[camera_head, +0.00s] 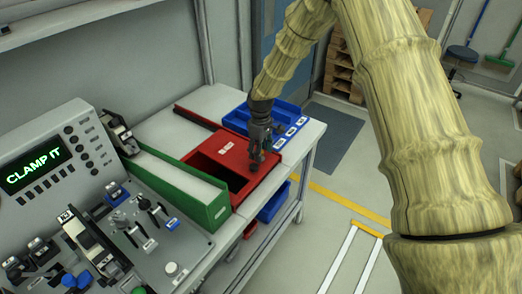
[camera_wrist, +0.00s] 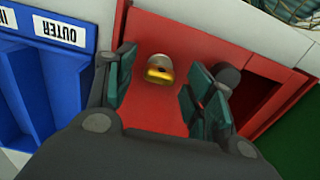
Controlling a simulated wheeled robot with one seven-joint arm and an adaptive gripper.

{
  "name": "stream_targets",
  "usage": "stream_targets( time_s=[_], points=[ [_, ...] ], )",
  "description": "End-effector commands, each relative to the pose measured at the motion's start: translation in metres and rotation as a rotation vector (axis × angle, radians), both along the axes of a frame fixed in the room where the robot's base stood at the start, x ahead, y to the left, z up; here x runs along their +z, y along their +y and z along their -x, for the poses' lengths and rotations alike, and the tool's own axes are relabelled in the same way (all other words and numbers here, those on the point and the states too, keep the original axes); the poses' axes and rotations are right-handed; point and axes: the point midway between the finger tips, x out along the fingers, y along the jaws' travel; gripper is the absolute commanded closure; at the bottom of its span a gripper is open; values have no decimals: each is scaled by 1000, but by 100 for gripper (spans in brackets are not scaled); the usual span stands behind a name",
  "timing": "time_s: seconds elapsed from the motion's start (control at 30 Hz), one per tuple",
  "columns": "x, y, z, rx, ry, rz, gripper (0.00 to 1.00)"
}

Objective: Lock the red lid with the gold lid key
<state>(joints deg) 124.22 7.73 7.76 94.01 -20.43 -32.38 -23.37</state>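The red lid (camera_head: 235,160) is on a red bin on the bench, with a dark opening at its left in the head view. In the wrist view the red lid (camera_wrist: 165,115) fills the middle. A small rounded gold piece (camera_wrist: 159,75), apparently the lid key, sits on it, with a bright yellow band. My gripper (camera_head: 258,160) is over the right part of the lid. In the wrist view my gripper (camera_wrist: 163,85) has its fingers spread, one on each side of the gold piece, with gaps to it. In the head view my fingers hide the gold piece.
A blue tray (camera_head: 290,133) with white labels is behind the red bin. A green-sided box (camera_head: 205,212) stands in front left. A control panel reading "CLAMP IT" (camera_head: 38,172) is at the left. Open floor (camera_head: 330,215) lies right of the bench.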

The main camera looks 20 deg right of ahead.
Motion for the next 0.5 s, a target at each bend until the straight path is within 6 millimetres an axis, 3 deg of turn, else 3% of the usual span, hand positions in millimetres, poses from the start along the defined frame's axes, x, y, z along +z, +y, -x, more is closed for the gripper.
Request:
stream_targets(
  time_s=[0.27,0.5],
  points=[
    [4,0,-1,-1,-3,0,46],
    [32,0,-2,0,-5,0,46]
  ],
)
